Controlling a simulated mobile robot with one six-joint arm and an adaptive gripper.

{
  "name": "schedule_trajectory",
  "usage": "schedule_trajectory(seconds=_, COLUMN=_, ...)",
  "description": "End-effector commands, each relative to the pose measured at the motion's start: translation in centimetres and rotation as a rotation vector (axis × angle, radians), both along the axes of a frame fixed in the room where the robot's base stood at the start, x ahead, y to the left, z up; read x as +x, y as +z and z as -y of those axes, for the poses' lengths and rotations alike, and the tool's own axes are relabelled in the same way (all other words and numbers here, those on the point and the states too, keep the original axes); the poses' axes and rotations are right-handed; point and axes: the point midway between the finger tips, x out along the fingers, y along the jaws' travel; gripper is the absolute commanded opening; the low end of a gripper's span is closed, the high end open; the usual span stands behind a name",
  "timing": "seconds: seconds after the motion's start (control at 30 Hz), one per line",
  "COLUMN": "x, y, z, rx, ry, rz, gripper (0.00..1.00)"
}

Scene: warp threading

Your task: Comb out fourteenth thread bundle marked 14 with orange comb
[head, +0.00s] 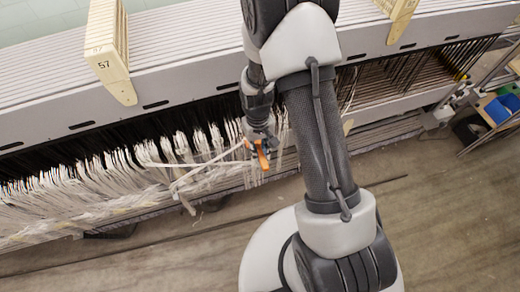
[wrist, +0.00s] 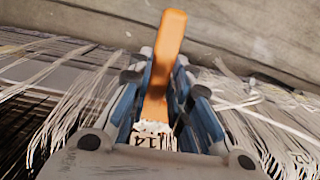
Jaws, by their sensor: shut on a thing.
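My gripper (head: 259,142) is at the right end of the row of white thread bundles (head: 85,190) in the head view. It is shut on the orange comb (head: 263,157). In the wrist view the comb (wrist: 170,45) stands between the blue-sided fingers, its handle pointing up in the picture. A pale piece marked 14 (wrist: 152,141) shows between the fingers, just below the comb. White fibres lie at the comb's lower end, but its teeth are hidden. I cannot tell how far the comb is in the threads of bundle 14.
Loose white threads (wrist: 75,105) hang on both sides of my gripper. A long grey beam (head: 200,85) runs above the threads, with a cream block marked 57 (head: 108,50). A shelf with blue spools (head: 497,110) stands at the right. The floor (head: 440,220) in front is mostly clear.

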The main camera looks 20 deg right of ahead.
Motion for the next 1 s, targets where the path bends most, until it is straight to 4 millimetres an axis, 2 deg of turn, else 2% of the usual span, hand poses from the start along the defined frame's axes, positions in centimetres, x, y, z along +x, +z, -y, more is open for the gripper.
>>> schedule_trajectory(seconds=0.23, x=0.3, y=-0.6, z=0.0, rx=0.0, ry=0.0, rz=0.008, gripper=0.0)
schedule_trajectory(seconds=0.5, x=0.4, y=-3.5, z=0.0, rx=0.0, ry=0.0, rz=0.011, gripper=0.0)
schedule_trajectory(seconds=0.73, x=0.4, y=-4.3, z=0.0, rx=0.0, ry=0.0, rz=0.01, gripper=0.0)
schedule_trajectory(seconds=1.0, x=0.3, y=-7.1, z=0.0, rx=0.0, ry=0.0, rz=0.008, gripper=0.0)
